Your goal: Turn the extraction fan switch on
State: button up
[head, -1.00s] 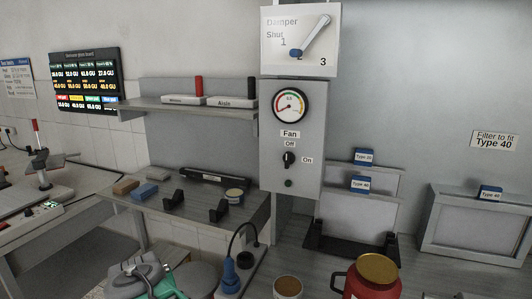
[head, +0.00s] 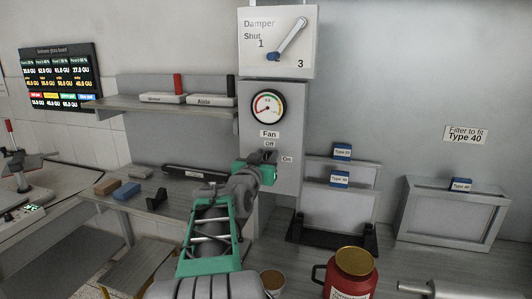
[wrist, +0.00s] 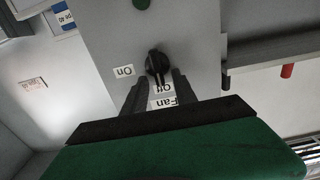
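The fan panel (head: 285,95) is a grey box on the wall with a gauge, a "Fan" label, and "Off" and "On" labels. In the head view my gripper (head: 268,168) is at the panel and hides the switch. In the wrist view, which is upside down, the black rotary switch (wrist: 158,64) shows with its pointer towards "Off" (wrist: 162,89). The "On" label (wrist: 123,71) is to its left there. My gripper (wrist: 158,80) is open, with one finger on each side of the switch's pointer; I cannot tell whether they touch it.
A damper panel (head: 262,45) is above the fan panel. A shelf (head: 160,105) is to the left. Below are a rack with blue-labelled filters (head: 342,200), a framed box (head: 455,215) and a red jug (head: 350,278).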

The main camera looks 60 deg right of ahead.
jog(key=shift+c, duration=0.4)
grip_shut()
